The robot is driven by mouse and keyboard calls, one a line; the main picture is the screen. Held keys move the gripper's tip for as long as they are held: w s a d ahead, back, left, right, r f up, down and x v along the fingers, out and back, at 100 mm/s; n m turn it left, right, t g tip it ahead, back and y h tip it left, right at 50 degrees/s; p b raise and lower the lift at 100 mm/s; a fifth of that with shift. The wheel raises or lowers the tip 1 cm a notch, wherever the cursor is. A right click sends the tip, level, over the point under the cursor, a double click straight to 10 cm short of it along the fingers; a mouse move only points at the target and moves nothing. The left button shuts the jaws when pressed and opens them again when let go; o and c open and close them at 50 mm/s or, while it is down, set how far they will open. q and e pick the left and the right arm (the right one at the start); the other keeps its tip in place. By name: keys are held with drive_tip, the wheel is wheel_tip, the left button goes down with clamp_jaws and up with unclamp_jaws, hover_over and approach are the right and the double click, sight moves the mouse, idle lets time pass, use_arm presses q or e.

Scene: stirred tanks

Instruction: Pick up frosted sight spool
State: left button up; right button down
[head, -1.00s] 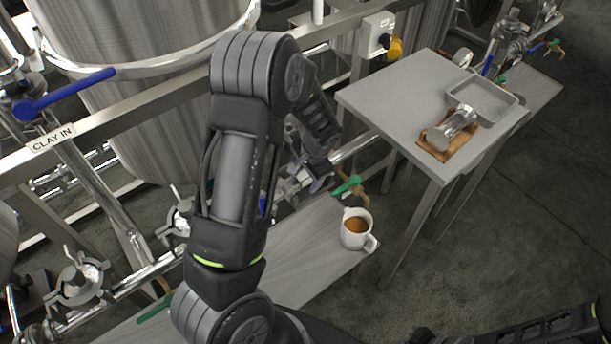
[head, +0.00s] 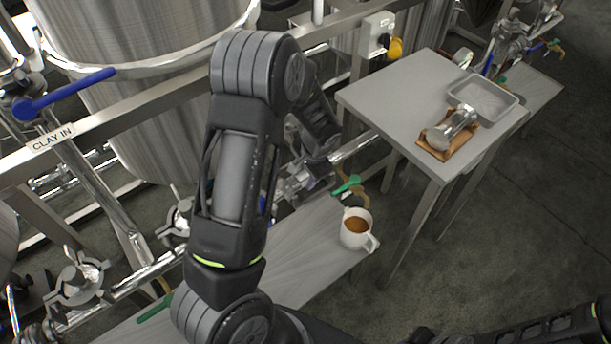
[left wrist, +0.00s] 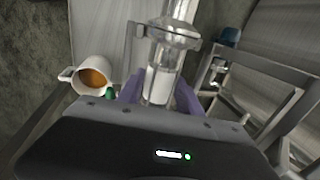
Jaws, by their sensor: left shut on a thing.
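The frosted sight spool (left wrist: 160,84) is a short glass cylinder with a whitish lower part. In the left wrist view it stands between the purple fingers of my left gripper (left wrist: 160,95), which is shut on it. A shiny clamp and pipe fitting meet its upper end. In the head view my left gripper (head: 316,155) is at the pipe line behind my arm, and I cannot make out the spool there. A clearer glass spool with metal ends (head: 452,129) lies on a wooden cradle (head: 434,150) on the grey table. My right gripper is out of view.
The grey table (head: 385,100) also holds an empty metal tray (head: 484,100). A white mug (head: 355,232) of brown liquid stands on the low bench (head: 310,262), close to a green valve handle (head: 346,186). Steel tanks and pipes crowd the left side.

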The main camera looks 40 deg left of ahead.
sight(306, 173)
use_arm(q)
clamp_jaws()
drive_tip(key=shift+r, duration=0.2)
wheel_tip(306, 173, up, 18)
drive_tip(key=shift+f, duration=0.15)
idle(0.6)
drive_tip(key=shift+a, duration=0.1)
idle(0.8)
